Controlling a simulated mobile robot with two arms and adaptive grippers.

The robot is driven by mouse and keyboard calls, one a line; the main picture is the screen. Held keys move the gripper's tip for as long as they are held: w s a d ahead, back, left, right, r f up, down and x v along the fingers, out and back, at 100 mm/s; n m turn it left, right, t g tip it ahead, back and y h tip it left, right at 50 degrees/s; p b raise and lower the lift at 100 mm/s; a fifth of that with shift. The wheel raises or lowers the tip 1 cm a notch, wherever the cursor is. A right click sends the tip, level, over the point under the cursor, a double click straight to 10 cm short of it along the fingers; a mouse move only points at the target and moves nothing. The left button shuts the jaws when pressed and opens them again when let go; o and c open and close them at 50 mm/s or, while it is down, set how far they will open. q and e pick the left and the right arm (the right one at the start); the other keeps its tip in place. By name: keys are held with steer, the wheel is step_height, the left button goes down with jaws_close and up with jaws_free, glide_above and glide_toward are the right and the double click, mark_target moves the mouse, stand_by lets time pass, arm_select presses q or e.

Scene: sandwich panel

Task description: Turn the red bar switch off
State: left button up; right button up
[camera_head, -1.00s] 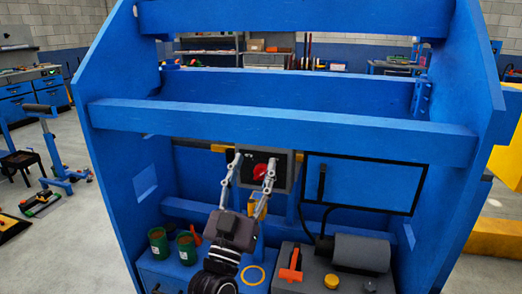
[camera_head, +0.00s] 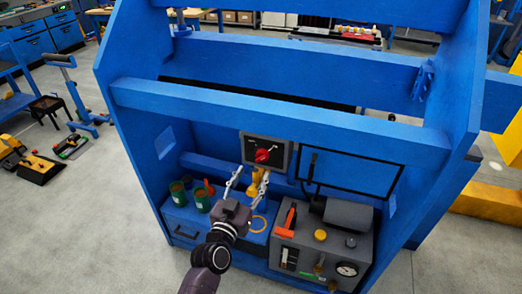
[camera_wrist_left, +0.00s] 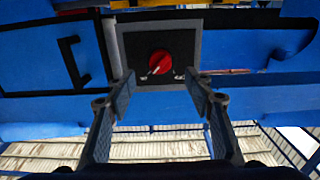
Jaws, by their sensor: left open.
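The red bar switch (camera_head: 263,155) is a red knob on a dark plate in a grey-framed box (camera_head: 284,158). A small white mark shows at its upper right in the head view. In the left wrist view the switch (camera_wrist_left: 160,62) is unobstructed, with its white mark at the lower left. My left gripper (camera_head: 251,172) is open, its two fingers spread, below and in front of the switch in the head view. In the wrist view the fingertips (camera_wrist_left: 159,74) lie on either side of the switch, apart from it, with nothing between them. My right gripper is out of view.
A black-outlined panel with a handle (camera_head: 350,169) is right of the switch box. A blue crossbeam (camera_head: 280,125) runs above the switch.

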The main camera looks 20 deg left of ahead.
mark_target(260, 160)
arm_select(q)
steer(key=shift+w+d+f+p, duration=0.1)
steer(key=shift+w+p, duration=0.2)
steer(key=shift+w, duration=3.6)
steer(key=c, duration=1.2)
